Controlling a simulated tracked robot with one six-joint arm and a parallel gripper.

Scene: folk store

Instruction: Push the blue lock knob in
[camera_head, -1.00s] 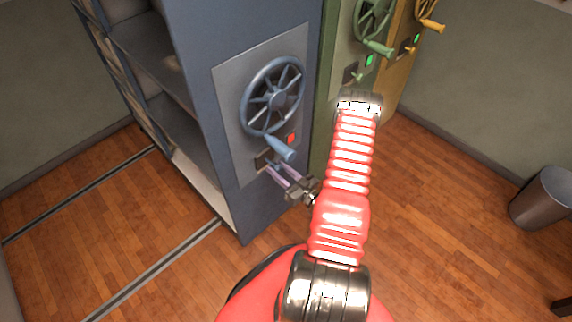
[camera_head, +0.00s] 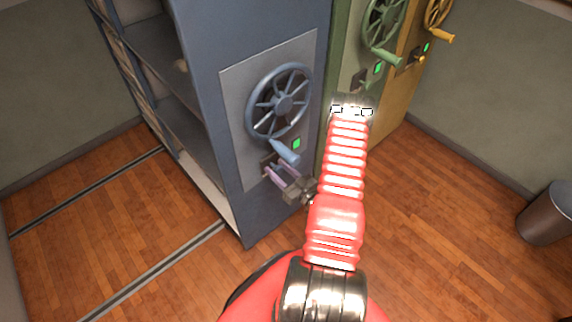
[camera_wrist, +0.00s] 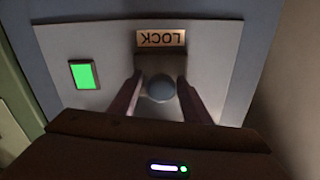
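The blue lock knob (camera_wrist: 160,88) sits in a dark recess below an upside-down LOCK label (camera_wrist: 161,38) in the wrist view. My gripper (camera_wrist: 160,80) has its two fingers apart, one on each side of the knob, with a small gap showing on both sides. In the head view my gripper (camera_head: 272,167) is up against the blue cabinet's grey panel (camera_head: 236,120), below the wheel handle, and the knob cannot be made out there. How deep the knob sits is hard to tell. The indicator light (camera_head: 296,143) beside it is green, also in the wrist view (camera_wrist: 85,74).
The blue wheel (camera_head: 281,103) and its handle (camera_head: 285,151) are just above my gripper. Green (camera_head: 345,75) and yellow (camera_head: 408,75) cabinets stand to the right. Floor rails (camera_head: 150,270) run at the left. A bin (camera_head: 546,215) stands at the far right; the floor between is clear.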

